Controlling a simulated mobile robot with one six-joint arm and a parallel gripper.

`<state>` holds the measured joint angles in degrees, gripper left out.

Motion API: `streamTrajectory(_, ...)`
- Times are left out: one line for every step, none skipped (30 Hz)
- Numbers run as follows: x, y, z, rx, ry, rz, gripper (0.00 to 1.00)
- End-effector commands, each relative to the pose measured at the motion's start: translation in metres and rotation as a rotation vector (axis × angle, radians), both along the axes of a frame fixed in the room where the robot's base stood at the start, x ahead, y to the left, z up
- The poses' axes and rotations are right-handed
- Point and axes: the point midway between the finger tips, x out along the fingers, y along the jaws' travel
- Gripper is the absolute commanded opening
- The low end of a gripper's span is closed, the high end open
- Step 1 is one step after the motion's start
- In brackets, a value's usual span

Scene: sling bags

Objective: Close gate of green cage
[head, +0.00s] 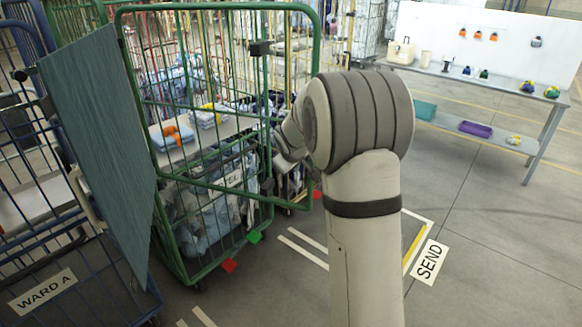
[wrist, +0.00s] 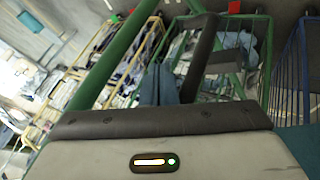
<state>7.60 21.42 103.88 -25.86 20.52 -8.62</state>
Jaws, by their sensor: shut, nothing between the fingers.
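The green cage (head: 187,272) stands left of centre in the head view, with bags and cloth inside. Its mesh gate (head: 215,9), a green tube frame with a rounded top, faces me. Its right side stands out past the cage's post with the black latch (head: 260,48), so it looks ajar. In the wrist view my gripper (wrist: 195,85) is shut and empty, close beside a green tube (wrist: 122,52). I cannot tell whether they touch.
A blue cage with a teal panel (head: 98,145) stands close on the left. A yellow-barred cage (wrist: 62,105) is behind. The floor by the SEND sign (head: 429,262) is clear.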

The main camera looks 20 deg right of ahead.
Motion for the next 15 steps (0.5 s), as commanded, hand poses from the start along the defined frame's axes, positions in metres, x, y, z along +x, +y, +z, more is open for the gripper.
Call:
streamTrajectory(0.003, 0.002, 0.001, 0.0, 0.001, 0.006, 0.0)
streamTrajectory(0.005, 0.003, 0.001, -0.001, 0.001, 0.009, 0.0)
streamTrajectory(0.006, 0.004, 0.001, -0.001, 0.0, 0.013, 0.0)
streamTrajectory(0.007, 0.005, 0.001, -0.001, 0.0, 0.016, 0.0)
streamTrajectory(0.008, 0.006, 0.0, -0.001, 0.0, 0.018, 0.0)
streamTrajectory(0.008, 0.007, 0.0, -0.001, 0.0, 0.021, 0.0)
streamTrajectory(0.009, 0.008, 0.0, -0.001, 0.0, 0.022, 0.0)
streamTrajectory(0.009, 0.008, 0.0, -0.001, 0.0, 0.023, 0.0)
streamTrajectory(0.009, 0.009, 0.0, -0.001, -0.001, 0.024, 0.0)
streamTrajectory(0.009, 0.01, 0.0, -0.001, 0.0, 0.026, 0.0)
streamTrajectory(0.009, 0.01, 0.0, -0.001, -0.001, 0.026, 0.0)
streamTrajectory(0.009, 0.011, 0.0, -0.001, -0.001, 0.027, 0.0)
streamTrajectory(0.009, 0.011, 0.0, -0.001, -0.001, 0.027, 0.0)
streamTrajectory(0.009, 0.012, 0.0, 0.0, -0.001, 0.028, 0.0)
streamTrajectory(0.009, 0.012, 0.0, 0.0, -0.001, 0.028, 0.0)
